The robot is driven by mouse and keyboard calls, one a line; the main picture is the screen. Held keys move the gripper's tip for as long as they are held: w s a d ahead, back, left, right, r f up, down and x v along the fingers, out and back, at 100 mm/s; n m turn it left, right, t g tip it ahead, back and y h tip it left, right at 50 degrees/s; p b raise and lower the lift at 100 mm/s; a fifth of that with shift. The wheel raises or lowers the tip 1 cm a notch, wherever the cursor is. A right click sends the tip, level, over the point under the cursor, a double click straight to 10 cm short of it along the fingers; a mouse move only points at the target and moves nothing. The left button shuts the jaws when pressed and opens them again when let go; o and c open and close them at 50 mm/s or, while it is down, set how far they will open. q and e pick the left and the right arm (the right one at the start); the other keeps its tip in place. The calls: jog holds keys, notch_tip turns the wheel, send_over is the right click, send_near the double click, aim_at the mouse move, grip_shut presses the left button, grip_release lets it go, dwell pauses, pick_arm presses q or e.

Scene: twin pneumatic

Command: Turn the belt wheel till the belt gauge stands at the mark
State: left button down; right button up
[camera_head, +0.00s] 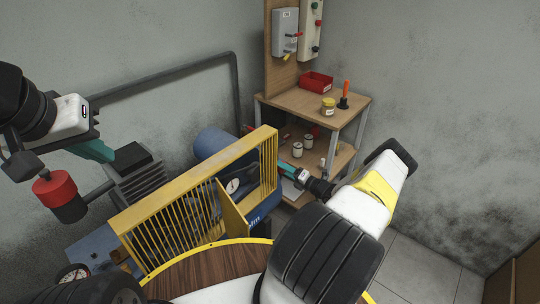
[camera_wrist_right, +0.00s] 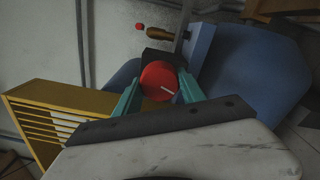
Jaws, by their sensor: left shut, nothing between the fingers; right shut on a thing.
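In the head view my right gripper (camera_head: 284,168) is at the right end of the yellow guard, and the wheel is hidden. One white dial gauge (camera_head: 233,186) shows behind the guard, another (camera_head: 73,273) at lower left. I cannot tell which is the belt gauge or read its mark. My left gripper (camera_head: 103,154) is shut and empty at left.
The yellow slatted guard (camera_head: 190,205) stands before a blue tank (camera_head: 213,144). A wooden shelf bench (camera_head: 300,103) with a red bin (camera_head: 316,81) and jars stands behind. Floor is free at right.

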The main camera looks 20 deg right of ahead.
jog(key=o, duration=1.4)
jog(key=shift+c, duration=0.2)
jog(key=shift+d, duration=0.1)
jog(key=v, duration=0.7)
jog(key=shift+s+d, duration=0.15)
jog(key=shift+s, duration=0.2)
